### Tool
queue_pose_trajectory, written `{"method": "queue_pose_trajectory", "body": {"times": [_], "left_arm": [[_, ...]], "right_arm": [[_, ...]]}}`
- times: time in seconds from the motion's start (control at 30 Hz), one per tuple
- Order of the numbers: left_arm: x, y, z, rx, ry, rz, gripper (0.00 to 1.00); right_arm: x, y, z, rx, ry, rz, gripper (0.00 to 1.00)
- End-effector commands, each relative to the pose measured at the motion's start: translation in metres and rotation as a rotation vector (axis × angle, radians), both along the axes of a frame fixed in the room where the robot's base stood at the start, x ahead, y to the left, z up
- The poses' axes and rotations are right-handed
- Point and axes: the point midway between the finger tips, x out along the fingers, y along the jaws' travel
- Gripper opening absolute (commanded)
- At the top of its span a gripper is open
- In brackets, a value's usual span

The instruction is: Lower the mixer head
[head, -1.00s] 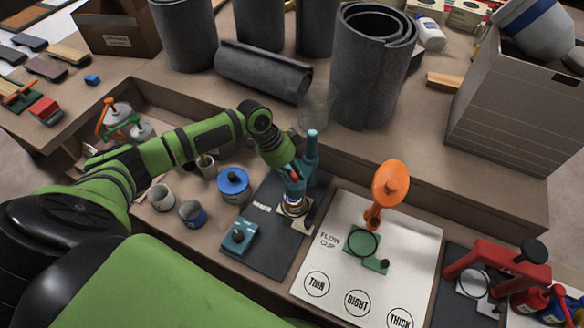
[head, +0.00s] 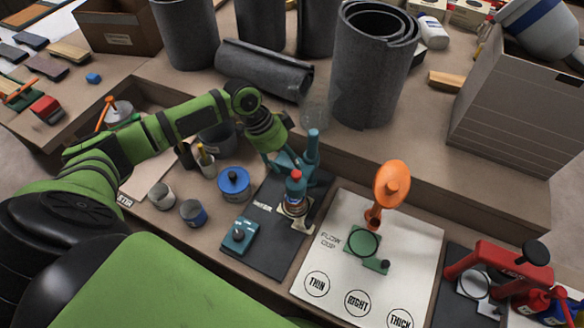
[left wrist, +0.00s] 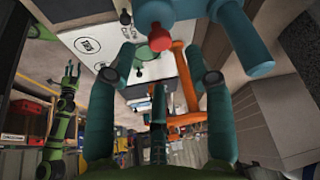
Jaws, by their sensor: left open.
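The mixer stands on a dark mat (head: 268,232). It has a teal post (head: 313,148) and a teal head with a red knob (head: 296,174). The head is low, just above its pale base; I cannot tell whether it is fully down. My left gripper (head: 280,160) is open behind and left of the red knob. In the left wrist view the open fingers (left wrist: 168,72) stand on either side of the picture, with the red knob (left wrist: 158,38) beyond and between them, apparently not gripped. A green arm, apparently mine on the right, shows small there with its gripper (left wrist: 72,72).
A teal control box (head: 240,236) sits in front left of the mixer. An orange flow cup stand (head: 391,185) is right on a white board (head: 415,255). Grey rolls (head: 372,75) stand behind on the raised level.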

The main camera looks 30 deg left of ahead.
Motion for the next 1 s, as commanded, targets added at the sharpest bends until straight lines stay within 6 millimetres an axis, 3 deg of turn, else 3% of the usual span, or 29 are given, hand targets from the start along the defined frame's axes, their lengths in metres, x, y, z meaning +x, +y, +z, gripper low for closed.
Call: {"method": "queue_pose_trajectory", "body": {"times": [0.1,0.33,1.0], "left_arm": [[-0.004,0.009,0.024,0.002,0.0,0.0,0.52],[-0.009,0.018,0.05,-0.001,0.002,-0.001,0.52],[-0.01,0.02,0.054,-0.001,0.004,-0.001,0.52]], "right_arm": [[0.0,0.0,0.0,0.0,0.0,0.0,0.4],[0.0,0.0,0.0,-0.001,0.0,0.0,0.4],[0.001,0.0,0.0,0.0,-0.001,0.0,0.4]]}}
